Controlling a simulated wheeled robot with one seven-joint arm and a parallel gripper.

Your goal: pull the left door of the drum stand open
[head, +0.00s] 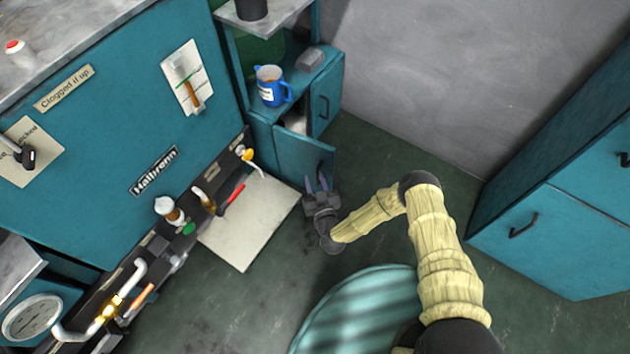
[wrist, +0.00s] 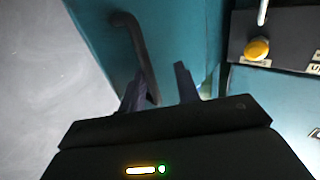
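The drum stand (head: 262,118) is the teal cabinet at the top middle of the head view. Its left door (head: 302,157) stands partly open, swung outward, and a pale thing shows in the gap behind it. The door fills the upper middle of the wrist view (wrist: 188,35). Its dark bar handle (wrist: 136,45) runs down close to the left finger, its lower end between the fingertips. My gripper (head: 317,184) is at the door's outer edge, fingers apart (wrist: 160,85). Whether a finger touches the handle I cannot tell. The right door (head: 327,98) looks shut.
A blue jug (head: 269,88) and a grey block (head: 310,59) stand on the stand's shelf. A pale board (head: 245,222) lies left of my gripper, beside the teal machine (head: 120,110) with pipes. Teal cabinets (head: 560,215) stand at the right. Green floor between is mostly clear.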

